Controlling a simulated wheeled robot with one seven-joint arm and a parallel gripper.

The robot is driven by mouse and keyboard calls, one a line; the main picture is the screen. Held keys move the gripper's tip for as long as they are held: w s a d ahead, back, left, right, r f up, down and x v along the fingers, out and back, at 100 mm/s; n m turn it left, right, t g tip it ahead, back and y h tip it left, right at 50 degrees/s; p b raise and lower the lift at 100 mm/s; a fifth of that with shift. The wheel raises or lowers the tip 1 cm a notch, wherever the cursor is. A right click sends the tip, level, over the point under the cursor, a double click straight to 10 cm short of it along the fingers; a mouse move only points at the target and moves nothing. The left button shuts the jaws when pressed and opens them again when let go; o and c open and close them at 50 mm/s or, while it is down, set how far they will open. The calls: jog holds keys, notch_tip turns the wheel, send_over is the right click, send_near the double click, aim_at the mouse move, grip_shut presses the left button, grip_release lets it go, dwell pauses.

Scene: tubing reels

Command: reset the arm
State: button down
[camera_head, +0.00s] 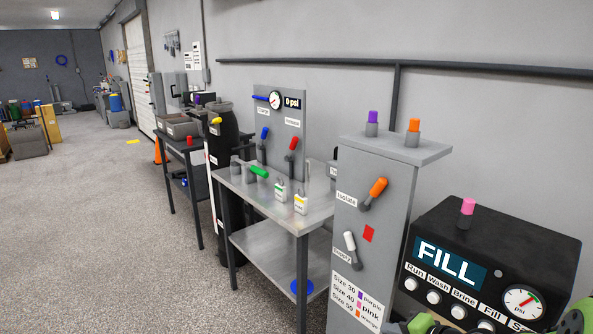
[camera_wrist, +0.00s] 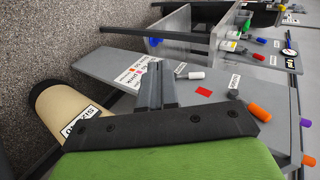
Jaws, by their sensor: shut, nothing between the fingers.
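My gripper (camera_wrist: 155,87) shows in the wrist view with its two dark fingers together and nothing between them. It is in front of the grey cabinet (camera_wrist: 215,83), which carries switches and a red patch; I cannot tell the gap between them. In the head view, green and dark parts at the bottom right corner look like my arm, cut off by the frame edge. The fingers cannot be made out there.
The grey cabinet (camera_head: 385,220) has purple and orange caps on top. A black FILL panel (camera_head: 480,245) stands right of it. A metal bench (camera_head: 230,188) stands left. A tan labelled cylinder (camera_wrist: 62,112) is beside my gripper. Open floor (camera_head: 80,230) lies left.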

jog(key=s+a+r+n+g+h+p, duration=0.2)
jog(key=s+a+r+n+g+h, duration=0.2)
jog(key=s+a+r+n, duration=0.65)
jog(key=s+d+r+h, duration=0.1)
jog(key=s+r, duration=0.1)
jog(key=s, duration=0.5)
jog(key=s+d+r+h+p, duration=0.1)
jog(key=s+r, duration=0.2)
jog(key=s, duration=0.5)
jog(key=shift+d+r+p, duration=0.3)
jog(key=shift+d, duration=0.05)
